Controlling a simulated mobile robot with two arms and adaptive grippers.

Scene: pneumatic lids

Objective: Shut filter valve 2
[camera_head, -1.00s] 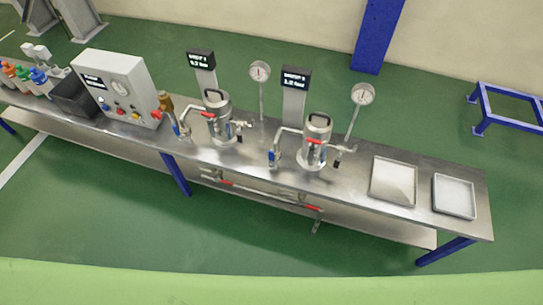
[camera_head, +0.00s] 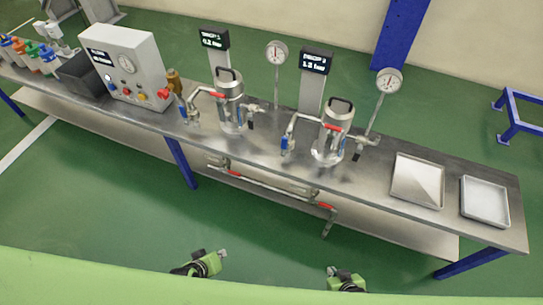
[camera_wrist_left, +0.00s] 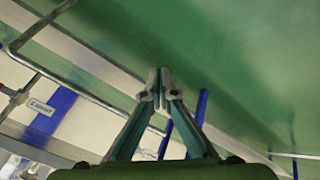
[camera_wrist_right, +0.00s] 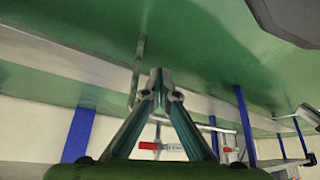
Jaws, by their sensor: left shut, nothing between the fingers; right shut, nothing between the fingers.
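Two steel filter housings, the left one (camera_head: 230,99) and the right one (camera_head: 331,137), stand on the steel bench. Each has a red lever on top piping and a blue handle at its left. Two red levers, the left (camera_head: 232,173) and the right (camera_head: 326,206), sit on the pipe under the bench front. I cannot read which is filter valve 2. My left gripper (camera_head: 222,253) and right gripper (camera_head: 333,270) are shut and empty, low in front of the bench, apart from all valves. A red lever (camera_wrist_right: 161,146) shows behind my right fingers in the right wrist view.
The bench (camera_head: 375,190) carries two trays (camera_head: 418,206) at the right and a control box (camera_head: 130,65) at the left. Displays (camera_head: 315,62) and gauges (camera_head: 389,81) rise behind the housings. Blue legs (camera_head: 181,163) support the bench. The green floor in front is clear.

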